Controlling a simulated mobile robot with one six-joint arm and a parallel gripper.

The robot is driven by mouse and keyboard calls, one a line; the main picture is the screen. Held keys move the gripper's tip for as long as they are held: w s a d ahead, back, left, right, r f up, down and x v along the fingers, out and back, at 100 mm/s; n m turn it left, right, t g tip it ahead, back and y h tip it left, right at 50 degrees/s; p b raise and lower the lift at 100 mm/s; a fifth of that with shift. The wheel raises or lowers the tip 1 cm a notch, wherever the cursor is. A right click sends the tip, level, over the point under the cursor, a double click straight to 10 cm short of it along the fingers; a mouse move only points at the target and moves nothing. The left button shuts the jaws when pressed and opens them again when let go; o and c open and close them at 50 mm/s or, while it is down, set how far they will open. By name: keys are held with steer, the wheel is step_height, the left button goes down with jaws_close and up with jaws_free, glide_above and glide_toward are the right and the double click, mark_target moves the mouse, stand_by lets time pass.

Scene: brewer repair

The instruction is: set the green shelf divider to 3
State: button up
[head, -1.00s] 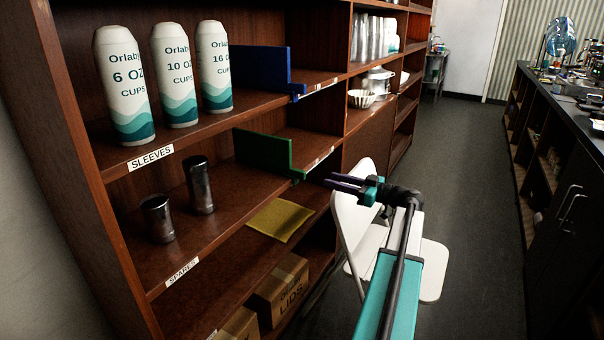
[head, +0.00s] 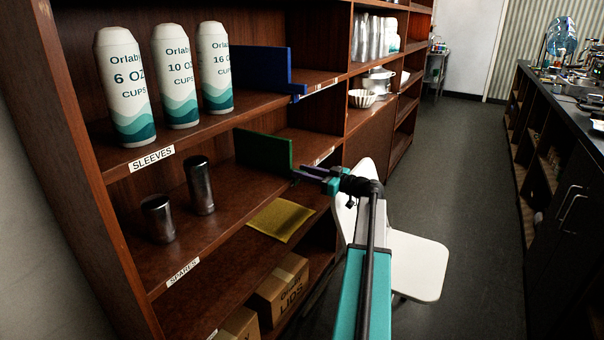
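The green shelf divider (head: 263,151) stands upright on the middle shelf, with a small tab at its front lower corner by the shelf edge. My gripper (head: 306,173) is at that tab, its fingertips overlapping it in the picture. I cannot tell whether the fingers are around the tab or only beside it, or whether they are closed on it. A small white label strip (head: 323,157) lies on the shelf edge just right of the divider. Its marks are too small to read.
A blue divider (head: 262,68) stands on the shelf above, beside three cup sleeves (head: 175,75). Two metal cylinders (head: 199,185) stand left on the middle shelf. A yellow cloth (head: 280,220) lies below. A white folding chair (head: 415,265) stands close under my arm.

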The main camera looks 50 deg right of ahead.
steer(key=shift+w+a, duration=0.1)
steer(key=shift+w, duration=0.25)
